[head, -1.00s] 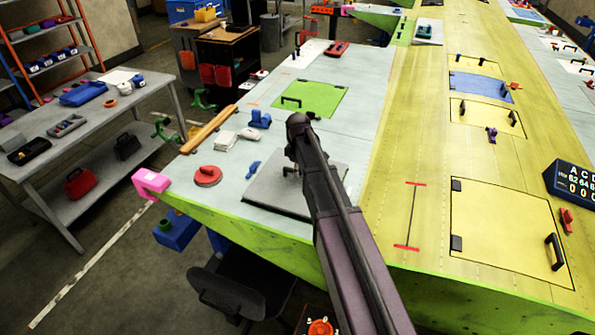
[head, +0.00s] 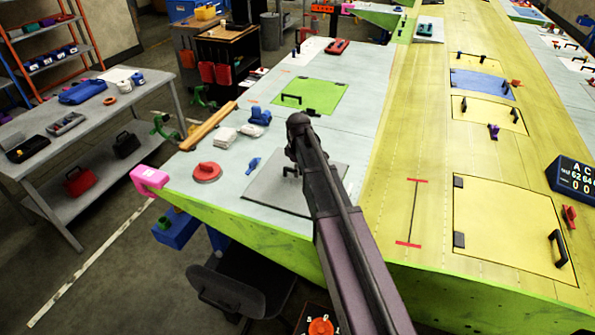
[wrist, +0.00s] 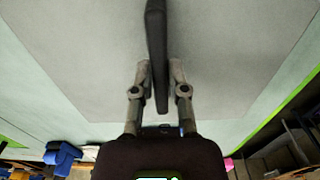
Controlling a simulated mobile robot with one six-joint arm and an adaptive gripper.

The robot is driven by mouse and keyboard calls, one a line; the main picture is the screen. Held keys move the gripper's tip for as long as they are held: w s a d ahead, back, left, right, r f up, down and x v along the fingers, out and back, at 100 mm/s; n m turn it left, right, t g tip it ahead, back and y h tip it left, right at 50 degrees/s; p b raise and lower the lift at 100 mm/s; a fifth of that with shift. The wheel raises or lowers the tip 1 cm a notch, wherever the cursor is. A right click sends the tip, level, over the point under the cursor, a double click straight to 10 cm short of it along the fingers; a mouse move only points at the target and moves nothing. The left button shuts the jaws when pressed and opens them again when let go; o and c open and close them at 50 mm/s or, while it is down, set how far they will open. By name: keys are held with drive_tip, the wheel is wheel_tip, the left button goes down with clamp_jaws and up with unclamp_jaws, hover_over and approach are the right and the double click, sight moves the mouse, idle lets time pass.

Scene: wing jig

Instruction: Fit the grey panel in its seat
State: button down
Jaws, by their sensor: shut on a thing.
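The grey panel (head: 262,190) is a flat square plate over the pale wing skin near its front edge, partly hidden behind my arm. In the wrist view the panel (wrist: 225,60) fills most of the picture. Its upright dark handle (wrist: 156,30) stands between my fingers. My gripper (wrist: 160,75) is shut on this handle. In the head view my arm hides most of the gripper. I cannot make out the panel's seat, nor tell whether the panel touches the skin or hangs just above it.
A blue clamp-like tool (head: 253,163), a red round object (head: 207,172) and a white stack (head: 224,137) lie left of the panel. A green panel with a handle (head: 322,98) is farther back. A yellow panel (head: 505,225) lies to the right. A pink block (head: 150,179) marks the wing corner.

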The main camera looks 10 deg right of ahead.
drive_tip(key=shift+f+b, duration=0.5)
drive_tip(key=shift+f, duration=0.05)
drive_tip(key=c, duration=0.6)
unclamp_jaws()
drive_tip(key=shift+r, duration=0.15)
